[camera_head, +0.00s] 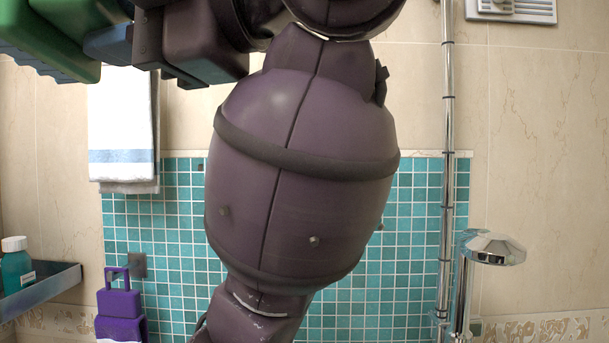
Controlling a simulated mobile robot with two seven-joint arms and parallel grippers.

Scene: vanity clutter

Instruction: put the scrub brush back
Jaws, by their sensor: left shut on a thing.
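My left gripper (112,45) is at the upper left, close to the camera. It is shut on a green thing (50,45) with a ridged lower edge, which looks like the scrub brush. The brush is held up in the air and runs out of the picture at the top left, so its full shape is hidden. My dark arm fills the middle of the view and hides much of the wall behind it. My right gripper is not in view.
A metal shelf (45,293) at the lower left holds a teal bottle (17,268) with a white cap. A purple handled thing (120,303) stands right of it. A white towel (122,120) hangs behind the brush. A shower rail (447,150) and shower head (495,248) are at right.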

